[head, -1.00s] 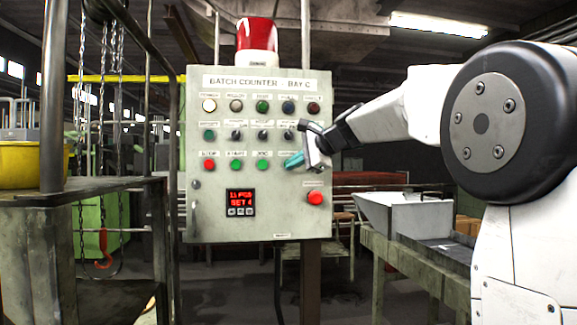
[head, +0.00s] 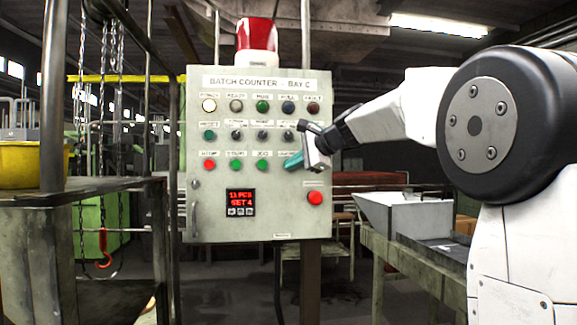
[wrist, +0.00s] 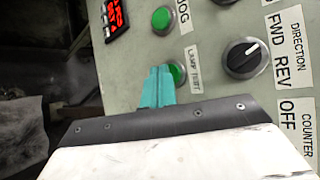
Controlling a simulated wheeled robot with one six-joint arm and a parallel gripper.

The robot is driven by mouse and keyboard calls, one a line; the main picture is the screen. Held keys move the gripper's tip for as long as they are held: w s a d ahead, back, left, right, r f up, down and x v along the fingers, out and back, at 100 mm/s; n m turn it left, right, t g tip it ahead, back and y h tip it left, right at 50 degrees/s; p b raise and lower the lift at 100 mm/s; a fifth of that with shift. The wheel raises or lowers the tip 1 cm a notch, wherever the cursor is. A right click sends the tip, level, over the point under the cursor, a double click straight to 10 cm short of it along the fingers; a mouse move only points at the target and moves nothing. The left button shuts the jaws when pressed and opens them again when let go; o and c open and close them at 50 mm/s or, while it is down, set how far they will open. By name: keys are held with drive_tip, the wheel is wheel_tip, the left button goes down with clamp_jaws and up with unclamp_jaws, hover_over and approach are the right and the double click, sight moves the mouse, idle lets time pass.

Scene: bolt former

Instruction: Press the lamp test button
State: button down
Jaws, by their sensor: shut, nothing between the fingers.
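The lamp test button (wrist: 177,73) is a round green button with a "LAMP TEST" label (wrist: 193,64) in the wrist view. My gripper (wrist: 158,72) has teal fingers closed together and empty. In the wrist view the fingertips overlap the button's left side. I cannot tell whether they touch it. In the head view my gripper (head: 290,164) is in front of the right end of the third control row of the grey panel (head: 205,220). It hides the lamp test button there.
A green JOG button (wrist: 163,19) and a black direction knob (wrist: 244,57) are close to the fingers. A red button (head: 315,198) is lower right on the panel. A red display (head: 240,202) is lower left of my gripper. A railing and platform stand at left.

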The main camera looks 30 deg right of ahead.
drive_tip(key=shift+s+a, duration=0.1)
drive_tip(key=shift+s, duration=0.2)
drive_tip(key=s, duration=0.2)
drive_tip(key=s+a, duration=0.1)
drive_tip(key=s, duration=0.2)
drive_tip(key=shift+s+a, duration=0.35)
drive_tip(key=shift+a, duration=0.05)
idle(0.4)
drive_tip(key=s+a+f+n+g, duration=0.2)
drive_tip(key=s+f+n+g, duration=0.15)
drive_tip(key=s+f, duration=0.35)
drive_tip(key=s+a+f+n+g, duration=0.2)
drive_tip(key=s+f+n, duration=0.2)
drive_tip(key=f, duration=0.5)
drive_tip(key=s+a+f+n+g+h, duration=0.2)
drive_tip(key=s+f+n, duration=0.3)
drive_tip(key=s, duration=0.8)
drive_tip(key=s+a+f+n+g+h, duration=0.2)
drive_tip(key=s+a+f+n+g, duration=0.1)
drive_tip(key=s+f, duration=0.7)
drive_tip(key=s+a+n, duration=0.1)
drive_tip(key=s, duration=0.2)
drive_tip(key=shift+s+f+n+h, duration=0.15)
drive_tip(key=shift+f+n+h, duration=0.2)
drive_tip(key=shift+f+h, duration=0.05)
